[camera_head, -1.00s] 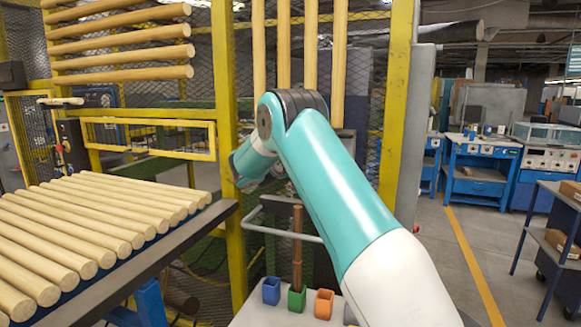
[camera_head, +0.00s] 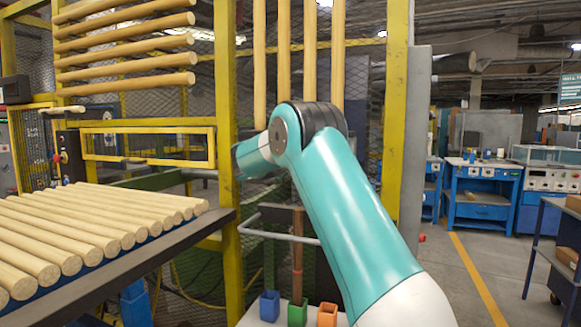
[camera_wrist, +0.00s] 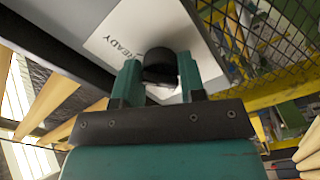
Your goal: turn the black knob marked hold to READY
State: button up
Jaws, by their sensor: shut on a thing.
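The black knob (camera_wrist: 159,66) sits on a pale panel in the wrist view. A white label (camera_wrist: 135,36) beside it reads READY, and no other marking is legible. My gripper (camera_wrist: 160,82) has its two green fingers on either side of the knob and is shut on it. The fingers and dark palm hide the knob's lower part, and I cannot tell where it points. In the head view my teal arm reaches toward the yellow-framed cage, and the knob and fingertips cannot be made out.
A yellow post (camera_head: 229,150) and mesh stand close to my arm. Wooden rods lie on a rack (camera_head: 180,240) at left. Blue (camera_head: 270,305), green (camera_head: 297,312) and orange (camera_head: 327,315) holders stand low in front. The aisle at right is open, with blue workbenches (camera_head: 483,190) beyond.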

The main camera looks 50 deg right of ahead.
jog(key=shift+f+m+b, duration=0.2)
jog(key=shift+m+b, duration=0.2)
jog(key=shift+m, duration=0.1)
jog(key=shift+r, duration=0.1)
jog(key=o, duration=0.9)
jog(key=b+v, duration=0.4)
jog(key=v, duration=1.3)
jog(key=shift+a, duration=0.15)
